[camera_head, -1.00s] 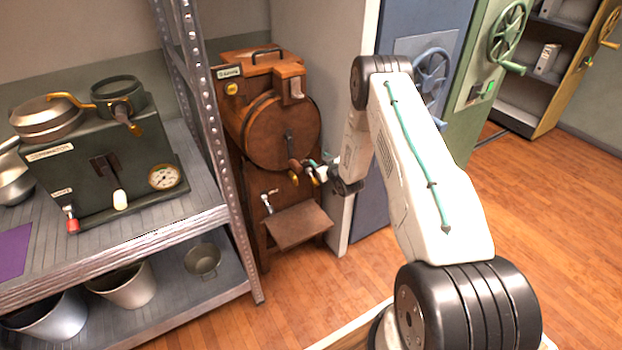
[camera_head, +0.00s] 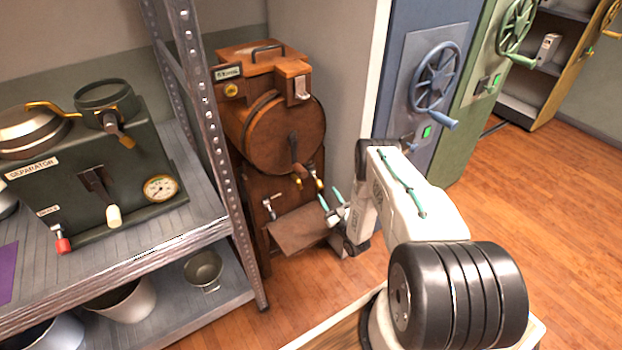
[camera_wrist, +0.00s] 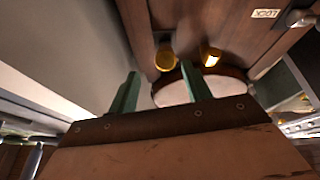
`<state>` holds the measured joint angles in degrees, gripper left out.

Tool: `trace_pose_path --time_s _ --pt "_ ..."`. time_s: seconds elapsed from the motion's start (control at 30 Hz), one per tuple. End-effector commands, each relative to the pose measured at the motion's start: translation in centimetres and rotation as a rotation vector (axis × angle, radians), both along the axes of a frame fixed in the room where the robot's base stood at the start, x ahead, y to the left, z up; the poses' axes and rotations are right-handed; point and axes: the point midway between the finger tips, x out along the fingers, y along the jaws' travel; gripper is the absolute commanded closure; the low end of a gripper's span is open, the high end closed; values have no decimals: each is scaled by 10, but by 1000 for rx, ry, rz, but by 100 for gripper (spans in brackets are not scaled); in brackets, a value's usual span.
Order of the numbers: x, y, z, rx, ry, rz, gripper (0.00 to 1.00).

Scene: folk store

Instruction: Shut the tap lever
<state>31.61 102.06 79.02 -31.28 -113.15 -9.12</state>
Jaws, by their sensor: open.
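A brown wooden machine (camera_head: 240,130) with a round drum stands beyond the shelf. Below its drum are a wooden handle and small brass fittings (camera_head: 319,184). They show as a brass knob (camera_wrist: 165,60) and a second brass piece (camera_wrist: 211,56) in the wrist view. I cannot tell for sure which part is the tap lever. My gripper (camera_head: 330,201) is open and empty, with green fingers apart. It is just below and right of the brass fittings, near the wooden flap (camera_head: 300,232). In the wrist view the fingers (camera_wrist: 160,88) point toward the fittings without visible contact.
A metal lever (camera_head: 268,204) sits lower left on the machine; a LOCK label (camera_wrist: 265,14) shows in the wrist view. A metal shelf (camera_head: 215,222) carries the green separator (camera_head: 75,195). A blue door (camera_head: 435,45) with a wheel stands right. Wooden floor is open at right.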

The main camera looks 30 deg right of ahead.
Motion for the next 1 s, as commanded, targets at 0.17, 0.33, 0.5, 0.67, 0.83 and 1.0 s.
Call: trace_pose_path --time_s 0.17,0.33,0.5,0.67,0.83,1.0 --pt "24 13 9 -1 -5 18 51" --pt "52 21 19 -1 -4 28 51" --pt "70 22 26 -1 -2 26 51" --pt "76 21 29 0 -1 25 51" --pt "76 20 29 0 -1 24 51" --pt "76 19 29 0 -1 23 87"
